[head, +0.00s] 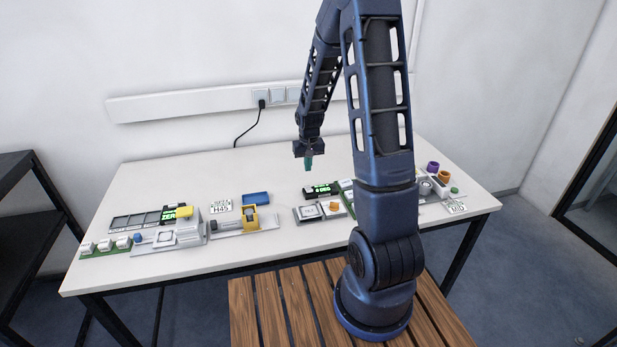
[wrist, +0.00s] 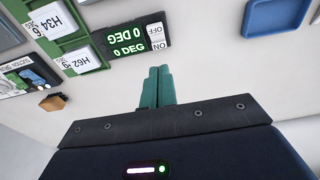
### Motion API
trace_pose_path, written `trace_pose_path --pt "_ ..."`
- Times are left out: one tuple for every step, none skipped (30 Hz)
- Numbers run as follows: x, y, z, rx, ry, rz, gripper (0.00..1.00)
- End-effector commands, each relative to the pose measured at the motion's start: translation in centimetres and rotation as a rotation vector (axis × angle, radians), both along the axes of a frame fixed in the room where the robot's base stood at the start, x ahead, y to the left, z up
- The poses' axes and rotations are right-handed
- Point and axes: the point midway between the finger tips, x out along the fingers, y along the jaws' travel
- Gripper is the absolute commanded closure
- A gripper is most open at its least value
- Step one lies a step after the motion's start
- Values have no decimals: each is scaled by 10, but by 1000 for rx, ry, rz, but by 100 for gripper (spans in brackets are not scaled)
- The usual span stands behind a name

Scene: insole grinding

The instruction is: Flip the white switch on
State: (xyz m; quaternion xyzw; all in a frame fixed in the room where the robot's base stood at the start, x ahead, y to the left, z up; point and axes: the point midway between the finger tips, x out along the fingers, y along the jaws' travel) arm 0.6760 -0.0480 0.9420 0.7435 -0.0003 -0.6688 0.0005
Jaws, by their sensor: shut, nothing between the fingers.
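The white switch (wrist: 156,35) shows in the wrist view with OFF and ON lettering, upside down. Which side of the switch is pressed I cannot tell. In the head view the display (head: 321,190) stands on the table, and the switch is too small to make out clearly. My gripper (head: 308,166) hangs above the table behind the display. In the wrist view its teal fingers (wrist: 158,72) are together and empty, pointing toward the switch, apart from it.
A blue tray (wrist: 274,18) lies to the right of the switch in the wrist view, and also shows in the head view (head: 256,198). A green board with labelled blocks (wrist: 72,50) joins the display. Several devices line the front of the white table (head: 215,170); its back is clear.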

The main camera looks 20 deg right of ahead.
Motion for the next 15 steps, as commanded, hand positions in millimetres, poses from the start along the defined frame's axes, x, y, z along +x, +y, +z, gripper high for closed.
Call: trace_pose_path --pt "2 0 11 0 -4 0 100" --pt "3 0 17 0 -3 0 100" --pt "4 0 24 0 -4 0 100" --pt "5 0 30 0 -4 0 100" --pt "6 0 34 0 -3 0 100" --pt "7 0 40 0 -3 0 100" --pt "7 0 45 0 -3 0 100" --pt "8 0 48 0 -2 0 100" --pt "9 0 52 0 -2 0 100" --pt "9 0 55 0 -1 0 100" --pt "9 0 57 0 0 0 100" --pt "10 0 60 0 0 0 100" --pt "10 0 62 0 0 -1 100" --pt "11 0 63 0 -1 -1 100" --pt "11 0 65 0 -1 -1 100"
